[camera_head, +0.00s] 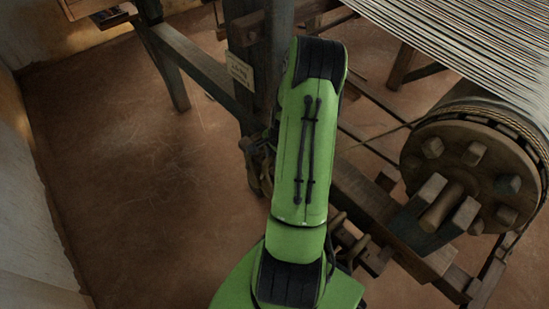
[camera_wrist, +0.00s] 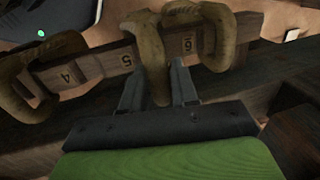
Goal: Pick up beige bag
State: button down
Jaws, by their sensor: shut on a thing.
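In the wrist view, a tan, rounded, strap-like thing (camera_wrist: 150,45), which fits the beige bag, hangs down between the two fingers of my gripper (camera_wrist: 157,72). The fingers are on either side of its lower part, and its upper part crosses a wooden rail (camera_wrist: 105,62) marked 4, 5 and 6. Similar tan things hang on the rail to the left (camera_wrist: 22,85) and to the right (camera_wrist: 220,40). In the head view, my green arm hides the gripper and the held thing.
The wooden loom frame (camera_head: 190,62) stands close around my arm. A large round wooden beam end (camera_head: 470,165) with pale threads (camera_head: 470,35) is at the right. Bare reddish floor (camera_head: 120,150) lies at the left, beside a pale wall (camera_head: 25,190).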

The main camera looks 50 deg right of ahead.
jog(key=w+a+p, duration=0.1)
jog(key=w+a, duration=0.1)
jog(key=a, duration=0.6)
jog(key=w+a+p, duration=0.1)
jog(key=w+a, duration=0.1)
jog(key=a, duration=0.7)
jog(key=shift+a+r, duration=0.15)
jog(key=shift+a, duration=0.1)
